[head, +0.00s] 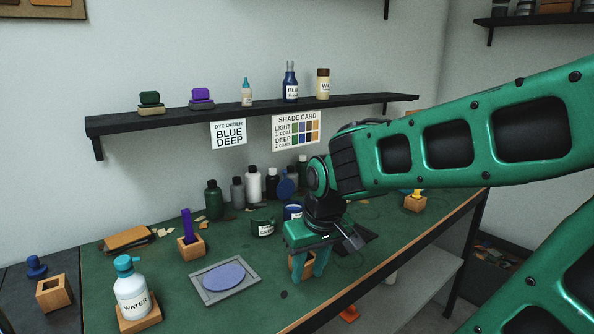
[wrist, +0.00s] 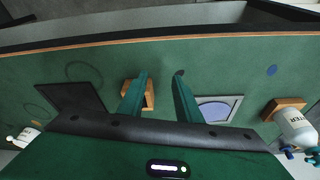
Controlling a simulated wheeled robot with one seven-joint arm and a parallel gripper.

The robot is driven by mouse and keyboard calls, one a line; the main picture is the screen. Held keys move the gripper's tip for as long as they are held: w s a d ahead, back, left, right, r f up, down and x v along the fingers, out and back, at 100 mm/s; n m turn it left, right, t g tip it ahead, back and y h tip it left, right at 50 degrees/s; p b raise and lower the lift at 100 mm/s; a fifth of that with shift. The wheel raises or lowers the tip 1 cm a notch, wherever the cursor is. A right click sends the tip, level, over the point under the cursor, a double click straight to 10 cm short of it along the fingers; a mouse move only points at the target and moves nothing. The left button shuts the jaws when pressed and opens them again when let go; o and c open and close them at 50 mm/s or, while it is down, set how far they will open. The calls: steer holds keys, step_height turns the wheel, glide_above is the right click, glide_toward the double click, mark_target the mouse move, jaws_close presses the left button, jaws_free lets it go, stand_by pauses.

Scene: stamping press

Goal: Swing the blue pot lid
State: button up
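The blue pot (head: 292,212) stands on the green bench just behind my gripper, partly hidden by my arm. A round blue disc, apparently its lid (head: 286,187), stands upright above and behind it. The pot does not show clearly in the wrist view. My gripper (head: 307,276) points down in front of the pot, nearer the bench's front edge. Its two fingers are apart with nothing held between them in the wrist view (wrist: 161,80). A wooden block (head: 299,266) lies below, partly hidden by one finger.
A green pot (head: 262,226) stands left of the blue pot, with several bottles (head: 254,185) behind. A framed tray with a blue oval (head: 225,279), a water bottle (head: 131,290) and a purple-handled tool (head: 187,225) stand left. The shelf (head: 220,112) hangs above.

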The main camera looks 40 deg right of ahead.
steer(key=w+a+r+n+t, duration=0.2)
steer(key=w+a, duration=0.1)
steer(key=w, duration=0.6)
steer(key=t+y, duration=0.1)
steer(key=t, duration=0.6)
glide_toward(286, 172)
steer(key=shift+n, duration=0.3)
steer(key=x, duration=0.8)
steer(key=shift+w+f, duration=0.1)
steer(key=shift+w, duration=0.05)
steer(key=shift+w+f, duration=0.1)
steer(key=shift+w, duration=0.2)
steer(key=shift+c, duration=0.7)
steer(key=c, duration=0.6)
